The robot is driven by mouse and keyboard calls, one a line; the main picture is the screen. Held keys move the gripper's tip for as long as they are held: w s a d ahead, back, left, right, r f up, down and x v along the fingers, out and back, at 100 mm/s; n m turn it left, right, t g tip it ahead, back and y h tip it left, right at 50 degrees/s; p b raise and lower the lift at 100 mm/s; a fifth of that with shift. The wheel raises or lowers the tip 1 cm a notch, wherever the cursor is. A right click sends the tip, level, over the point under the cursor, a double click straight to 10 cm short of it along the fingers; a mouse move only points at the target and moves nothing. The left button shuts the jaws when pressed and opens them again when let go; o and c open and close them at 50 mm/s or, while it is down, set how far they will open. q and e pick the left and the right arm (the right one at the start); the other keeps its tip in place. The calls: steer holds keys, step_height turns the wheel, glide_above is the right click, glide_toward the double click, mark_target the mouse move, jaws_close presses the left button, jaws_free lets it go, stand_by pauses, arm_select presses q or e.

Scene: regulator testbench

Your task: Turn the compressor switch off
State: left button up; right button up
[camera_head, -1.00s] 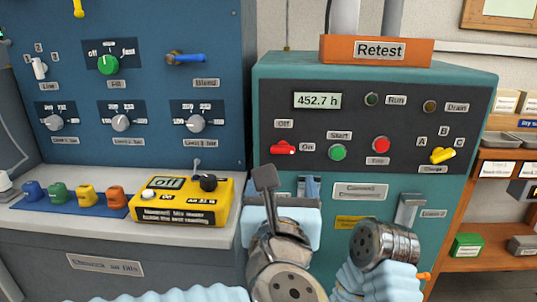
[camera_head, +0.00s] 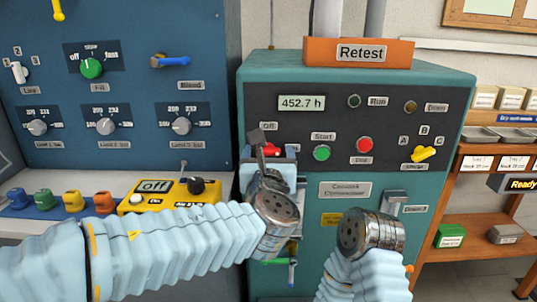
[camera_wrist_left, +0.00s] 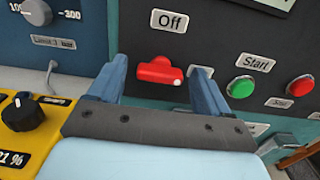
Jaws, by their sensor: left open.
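The compressor switch is a red knob (camera_wrist_left: 159,71) under the "Off" label on the teal compressor panel. In the left wrist view its white-tipped end points right, towards the partly hidden label beside it. My left gripper (camera_wrist_left: 160,88) is open, its two blue fingers on either side of the red knob. I cannot tell if they touch it. In the head view my left gripper (camera_head: 268,160) is at the panel and covers part of the red knob (camera_head: 272,149).
Close right of the switch are the green Start button (camera_head: 321,153) and a red button (camera_head: 364,145). A yellow selector (camera_head: 424,153) is farther right. A yellow meter box (camera_head: 165,194) stands on the bench at left. Shelves (camera_head: 480,225) stand at the right.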

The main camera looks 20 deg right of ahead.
arm_select(q)
steer(key=shift+c, duration=0.4)
steer(key=c, duration=1)
steer(key=shift+o, duration=0.2)
steer(key=shift+f+n+b, duration=0.1)
steer(key=shift+n+b, duration=8.8)
steer(key=shift+b, duration=0.35)
steer(key=o, duration=1)
steer(key=shift+o, duration=0.2)
